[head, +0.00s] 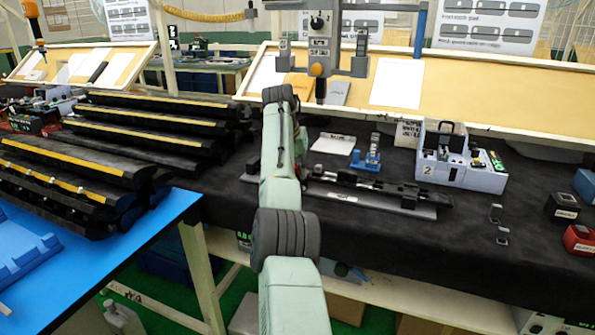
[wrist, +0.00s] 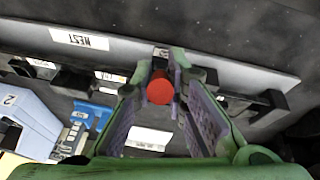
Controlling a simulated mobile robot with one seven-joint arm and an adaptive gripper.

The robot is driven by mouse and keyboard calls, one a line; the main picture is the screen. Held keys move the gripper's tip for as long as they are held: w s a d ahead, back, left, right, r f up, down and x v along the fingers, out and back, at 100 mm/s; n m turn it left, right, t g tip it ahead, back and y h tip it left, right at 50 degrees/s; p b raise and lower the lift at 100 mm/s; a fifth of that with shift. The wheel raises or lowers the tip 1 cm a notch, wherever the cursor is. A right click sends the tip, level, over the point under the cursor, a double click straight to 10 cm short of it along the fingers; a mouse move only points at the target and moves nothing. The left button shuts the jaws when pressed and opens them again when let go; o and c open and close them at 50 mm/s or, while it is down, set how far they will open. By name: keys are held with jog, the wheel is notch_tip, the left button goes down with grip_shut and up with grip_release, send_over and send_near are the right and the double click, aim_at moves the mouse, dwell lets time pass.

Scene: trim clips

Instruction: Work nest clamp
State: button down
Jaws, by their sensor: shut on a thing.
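The work nest (head: 375,202) is a long grey plate with a black rail and clamp parts on the dark bench. In the wrist view its plate (wrist: 205,62) runs across the top with an upside-down NEST label (wrist: 80,39). A round red knob (wrist: 160,91), apparently the clamp's handle end, sits between my fingertips. My gripper (wrist: 160,88) is shut on this knob over the nest. In the head view my arm hides the gripper, the knob and part of the nest's left end. The lever under the knob is hidden, so I cannot tell its angle.
A blue fixture (head: 368,157) and a grey unit marked 2 (head: 462,165) stand behind the nest. Black trim strips with yellow lines (head: 150,125) are stacked at the left. Small black and red blocks (head: 580,240) lie at the right. Bare bench lies in front of the nest.

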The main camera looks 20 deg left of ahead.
jog(key=c, duration=1.6)
grip_release()
jog(key=v, duration=1.2)
jog(key=shift+a+f, duration=0.1)
